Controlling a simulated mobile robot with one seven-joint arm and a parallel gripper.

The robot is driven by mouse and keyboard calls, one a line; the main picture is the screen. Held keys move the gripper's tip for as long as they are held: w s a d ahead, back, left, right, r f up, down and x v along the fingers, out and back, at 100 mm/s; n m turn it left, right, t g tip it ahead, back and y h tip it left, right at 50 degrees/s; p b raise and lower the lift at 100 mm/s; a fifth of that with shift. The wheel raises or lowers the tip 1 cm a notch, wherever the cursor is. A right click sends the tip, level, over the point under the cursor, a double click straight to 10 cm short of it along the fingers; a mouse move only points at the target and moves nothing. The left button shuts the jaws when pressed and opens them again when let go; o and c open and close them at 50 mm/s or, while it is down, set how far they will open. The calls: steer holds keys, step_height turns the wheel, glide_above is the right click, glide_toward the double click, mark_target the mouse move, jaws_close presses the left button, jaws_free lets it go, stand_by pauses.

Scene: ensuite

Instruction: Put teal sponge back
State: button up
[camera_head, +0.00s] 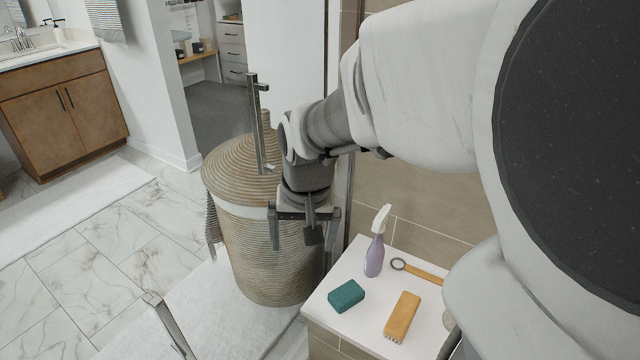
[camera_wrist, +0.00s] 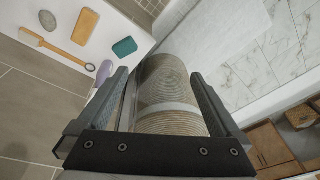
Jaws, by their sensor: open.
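The teal sponge (camera_head: 346,296) lies on the white ledge (camera_head: 340,336), near its left edge. In the wrist view the sponge (camera_wrist: 124,47) shows at the upper left, beyond my fingers and apart from them. My gripper (camera_head: 300,240) hangs above and behind the sponge, in front of the wicker basket, with its fingers pointing down. It is open and empty; in the wrist view its two fingers (camera_wrist: 160,85) stand wide apart with the basket seen between them.
On the ledge are a purple spray bottle (camera_head: 374,256), an orange brush (camera_head: 402,316) and a long-handled tool (camera_head: 420,272). A grey stone-like oval (camera_wrist: 48,20) lies there too. The lidded wicker basket (camera_head: 262,262) stands left of the ledge. Tiled floor (camera_head: 95,262) is open farther left.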

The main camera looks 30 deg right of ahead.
steer(key=s+a+r+n+t, duration=0.3)
steer(key=s+a+r+n, duration=0.2)
steer(key=s+r, duration=0.45)
step_height(320, 180, up, 17)
steer(key=p, duration=1.8)
steer(key=shift+s+d+f+p, duration=0.2)
steer(key=shift+s+p, duration=0.1)
steer(key=shift+s, duration=0.15)
